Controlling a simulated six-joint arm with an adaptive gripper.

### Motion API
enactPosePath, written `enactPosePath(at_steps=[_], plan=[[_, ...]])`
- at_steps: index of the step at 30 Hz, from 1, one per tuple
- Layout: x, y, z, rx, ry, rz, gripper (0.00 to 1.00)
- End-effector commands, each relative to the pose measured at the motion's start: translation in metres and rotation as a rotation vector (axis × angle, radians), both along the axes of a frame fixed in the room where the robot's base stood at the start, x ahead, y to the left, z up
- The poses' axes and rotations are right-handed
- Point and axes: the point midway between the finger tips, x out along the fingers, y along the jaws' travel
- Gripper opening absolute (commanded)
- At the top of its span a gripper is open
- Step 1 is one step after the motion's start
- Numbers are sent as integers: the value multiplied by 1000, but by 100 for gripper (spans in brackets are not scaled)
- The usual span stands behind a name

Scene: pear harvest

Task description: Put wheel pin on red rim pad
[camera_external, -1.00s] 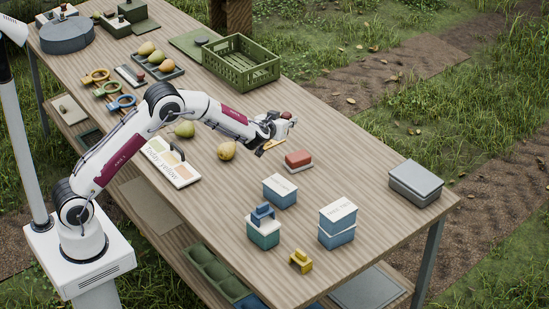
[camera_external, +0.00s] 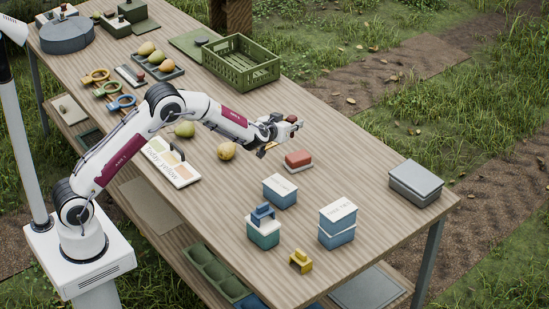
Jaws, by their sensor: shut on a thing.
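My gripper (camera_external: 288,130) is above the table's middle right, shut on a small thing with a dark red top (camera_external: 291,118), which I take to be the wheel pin. The fingers hide most of it, so its shape is unclear. A red block with a pale base (camera_external: 298,159) lies on the table just below the gripper in the picture. It may be the red rim pad, but I cannot make out a rim. The gripper appears apart from it.
A yellow pear (camera_external: 227,151) and a lettered board (camera_external: 172,163) lie left of the gripper. Blue-and-white boxes (camera_external: 280,191) stand in front. A green crate (camera_external: 241,63) is behind. A grey box (camera_external: 415,182) stands at right. The table between the red block and grey box is clear.

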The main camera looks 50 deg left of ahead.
Motion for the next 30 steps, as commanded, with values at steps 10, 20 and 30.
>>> enactPosePath(at_steps=[10, 20, 30], plan=[[0, 0, -44, 1, 0, 0, 0], [0, 0, -51, 0, -1, 0, 0], [0, 0, -68, 1, 3, -1, 0]])
